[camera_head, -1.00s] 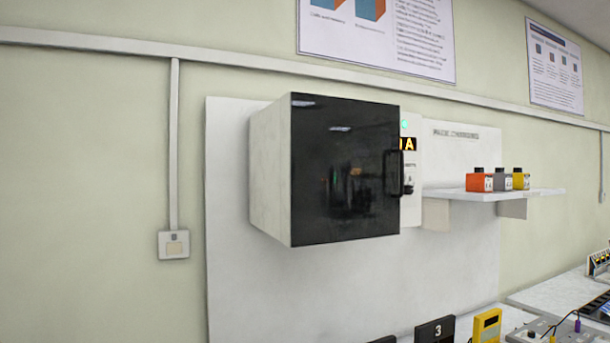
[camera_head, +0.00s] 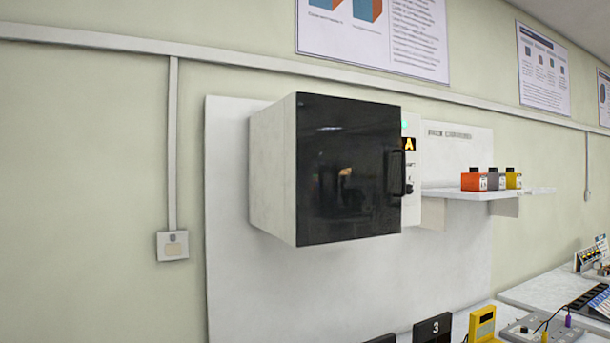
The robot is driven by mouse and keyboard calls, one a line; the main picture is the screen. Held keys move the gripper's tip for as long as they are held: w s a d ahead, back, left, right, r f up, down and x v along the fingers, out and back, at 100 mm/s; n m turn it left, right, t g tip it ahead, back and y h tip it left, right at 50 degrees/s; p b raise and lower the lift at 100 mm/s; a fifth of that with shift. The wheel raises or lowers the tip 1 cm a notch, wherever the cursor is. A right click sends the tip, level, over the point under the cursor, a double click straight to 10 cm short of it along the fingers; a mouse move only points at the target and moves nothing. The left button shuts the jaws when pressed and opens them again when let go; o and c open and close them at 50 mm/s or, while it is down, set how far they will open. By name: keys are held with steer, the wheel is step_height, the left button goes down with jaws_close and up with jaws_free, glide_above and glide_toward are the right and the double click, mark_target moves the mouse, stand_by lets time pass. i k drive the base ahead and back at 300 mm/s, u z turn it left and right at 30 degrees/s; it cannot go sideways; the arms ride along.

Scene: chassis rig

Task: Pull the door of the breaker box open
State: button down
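The breaker box (camera_head: 272,170) is a white box mounted on a pale back panel on the wall. Its door (camera_head: 340,200) is dark, glossy and shut, and faces forward and to the right. A dark vertical handle (camera_head: 397,172) sits at the door's right edge. A light control panel (camera_head: 411,170) with a lit amber display, a green light and a dark knob shows just right of the door. My gripper is not in view.
A white shelf (camera_head: 470,193) right of the box holds orange, grey and yellow blocks (camera_head: 493,181). Below, a bench (camera_head: 545,292) carries a black marker numbered 3 (camera_head: 433,328), a yellow device (camera_head: 482,325) and other equipment. Air before the door looks clear.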

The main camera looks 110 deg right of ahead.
mark_target(348, 172)
steer(key=i, duration=0.4)
steer(key=z, duration=4.55)
steer(key=i, duration=0.5)
steer(key=k, duration=0.5)
steer(key=z, duration=1.6)
steer(key=i, duration=2.15)
steer(key=u, duration=0.15)
